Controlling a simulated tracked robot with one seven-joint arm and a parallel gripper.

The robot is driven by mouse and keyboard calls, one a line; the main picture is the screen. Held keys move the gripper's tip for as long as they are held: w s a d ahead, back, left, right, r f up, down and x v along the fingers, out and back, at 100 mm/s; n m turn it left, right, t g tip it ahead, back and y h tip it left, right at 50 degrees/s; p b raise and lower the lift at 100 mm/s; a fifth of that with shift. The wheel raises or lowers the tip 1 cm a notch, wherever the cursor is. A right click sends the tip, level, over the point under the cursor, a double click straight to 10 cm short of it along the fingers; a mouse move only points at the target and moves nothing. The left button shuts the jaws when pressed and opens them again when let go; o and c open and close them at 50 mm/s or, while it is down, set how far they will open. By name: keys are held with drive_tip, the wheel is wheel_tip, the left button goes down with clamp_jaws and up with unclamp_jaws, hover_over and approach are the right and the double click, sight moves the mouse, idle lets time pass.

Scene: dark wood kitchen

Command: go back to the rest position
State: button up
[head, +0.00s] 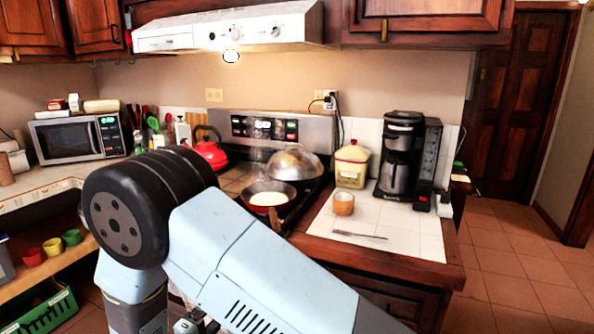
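My arm's light blue links and large black joint fill the lower left and middle of the head view. The arm is folded, with one link running down to the bottom right edge and another down to the bottom edge. My gripper's fingers are not in view. A small mechanical part shows at the bottom edge between the links, and I cannot make out what it is. Whether I hold anything is hidden.
A stove carries a red kettle (208,152), a pan (268,197) and a domed lid (295,162). On the right counter (405,236) are a coffee maker (400,160), a canister (351,166), a cup (343,204) and a utensil (360,235). Open tiled floor (515,270) lies right.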

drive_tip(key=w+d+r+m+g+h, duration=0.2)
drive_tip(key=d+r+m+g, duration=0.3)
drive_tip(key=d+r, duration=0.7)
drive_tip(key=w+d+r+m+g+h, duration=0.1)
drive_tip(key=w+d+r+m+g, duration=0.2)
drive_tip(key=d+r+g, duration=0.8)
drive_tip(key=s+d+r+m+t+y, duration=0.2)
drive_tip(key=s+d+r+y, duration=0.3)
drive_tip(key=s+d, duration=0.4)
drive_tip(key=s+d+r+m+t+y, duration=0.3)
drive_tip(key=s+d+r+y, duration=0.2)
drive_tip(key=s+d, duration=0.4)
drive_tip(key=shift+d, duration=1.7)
